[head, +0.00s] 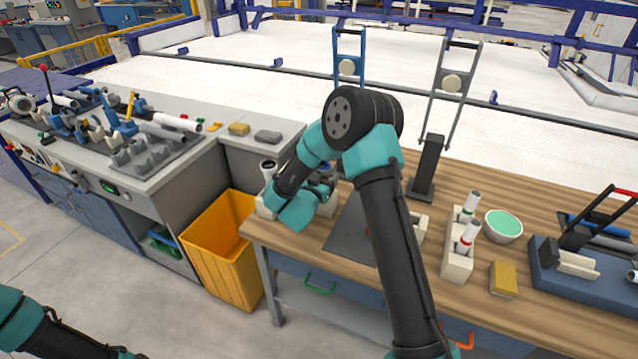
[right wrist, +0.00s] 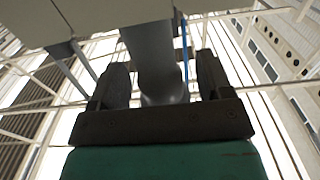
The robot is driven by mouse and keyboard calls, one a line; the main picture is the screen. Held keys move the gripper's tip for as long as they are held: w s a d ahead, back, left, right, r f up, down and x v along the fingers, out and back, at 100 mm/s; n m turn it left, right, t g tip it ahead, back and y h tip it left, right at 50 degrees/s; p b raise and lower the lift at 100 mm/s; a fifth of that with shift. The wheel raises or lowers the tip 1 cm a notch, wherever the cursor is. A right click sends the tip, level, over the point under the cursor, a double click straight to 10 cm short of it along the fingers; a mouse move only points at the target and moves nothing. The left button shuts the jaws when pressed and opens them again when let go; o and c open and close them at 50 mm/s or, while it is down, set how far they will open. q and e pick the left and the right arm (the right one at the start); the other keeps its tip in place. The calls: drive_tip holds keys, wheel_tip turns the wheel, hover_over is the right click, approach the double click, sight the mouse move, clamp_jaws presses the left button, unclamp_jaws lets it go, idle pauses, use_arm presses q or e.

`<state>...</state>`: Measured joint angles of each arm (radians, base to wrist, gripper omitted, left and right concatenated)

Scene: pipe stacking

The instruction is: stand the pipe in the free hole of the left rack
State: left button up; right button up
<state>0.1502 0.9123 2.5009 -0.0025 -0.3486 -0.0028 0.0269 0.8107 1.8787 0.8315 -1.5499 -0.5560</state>
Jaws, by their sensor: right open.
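The left rack (head: 264,207) is a cream block at the left end of the wooden table, largely hidden behind my right arm. A pale pipe with a dark top (head: 268,168) stands upright at its left end. My right gripper (head: 324,184) is at the rack's right part, its fingers small and partly covered in the head view. In the right wrist view the open fingers (right wrist: 158,85) sit on either side of a grey pipe (right wrist: 150,55), with gaps beside it. A cream block edge (right wrist: 70,18) shows at top left there. The pipe's seating in the hole is hidden. My left gripper is out of view.
A green-filled bowl (head: 503,226), yellow sponge (head: 503,279) and blue tool tray (head: 575,285) stand to the right. A dark mat (head: 348,238) lies mid-table; an orange bin (head: 222,255) stands left.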

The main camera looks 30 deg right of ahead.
drive_tip(key=shift+d, duration=0.1)
drive_tip(key=shift+c, duration=0.2)
drive_tip(key=c, duration=1)
drive_tip(key=shift+o, duration=0.2)
drive_tip(key=shift+r, duration=0.1)
drive_tip(key=shift+r, duration=4.4)
